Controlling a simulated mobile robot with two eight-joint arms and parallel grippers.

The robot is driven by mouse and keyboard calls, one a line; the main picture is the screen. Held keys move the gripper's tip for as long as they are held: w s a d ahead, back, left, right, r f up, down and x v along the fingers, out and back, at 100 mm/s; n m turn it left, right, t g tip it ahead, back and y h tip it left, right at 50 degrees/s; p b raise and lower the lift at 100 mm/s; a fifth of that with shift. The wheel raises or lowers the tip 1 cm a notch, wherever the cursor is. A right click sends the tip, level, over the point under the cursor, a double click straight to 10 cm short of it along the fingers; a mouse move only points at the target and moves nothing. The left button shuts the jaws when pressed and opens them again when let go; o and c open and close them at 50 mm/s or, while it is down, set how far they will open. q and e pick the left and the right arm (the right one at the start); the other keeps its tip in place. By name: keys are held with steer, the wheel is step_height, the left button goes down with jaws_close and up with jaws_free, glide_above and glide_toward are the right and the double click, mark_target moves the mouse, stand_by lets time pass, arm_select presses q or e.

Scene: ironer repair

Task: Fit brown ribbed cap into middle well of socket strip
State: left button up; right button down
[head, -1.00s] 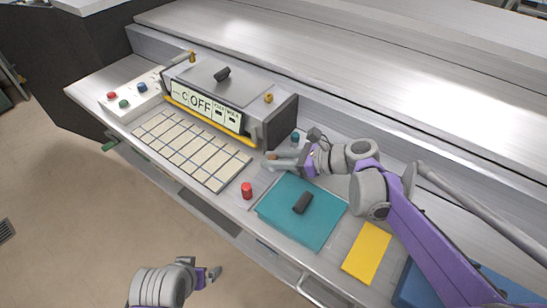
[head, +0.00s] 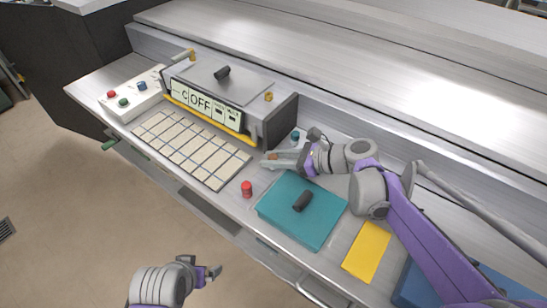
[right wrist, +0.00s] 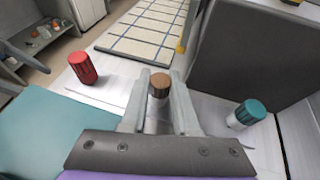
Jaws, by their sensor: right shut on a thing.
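The brown ribbed cap (right wrist: 159,84) is between the fingers of my right gripper (right wrist: 160,92), which is shut on it; the cap's top also shows in the head view (head: 273,156). The pale socket strip (right wrist: 110,90) runs beneath, with a red cap (head: 246,189) toward one end and a teal cap (head: 295,137) toward the other. The brown cap is between these two. The middle well is hidden by the cap and fingers, so I cannot tell whether the cap is in it. My left gripper (head: 211,272) hangs away from the bench, apart from the strip.
A teal pad or lid with a black handle (head: 281,218) lies near the right arm, with a yellow sheet (head: 367,252) beside it. A gridded panel (head: 180,146) and the dark-sided OFF box (head: 284,120) stand left of and behind the strip.

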stand_by(0.3)
steer(key=c, duration=0.6)
jaws_free()
steer(key=v, duration=1.1)
steer(key=shift+a, duration=0.1)
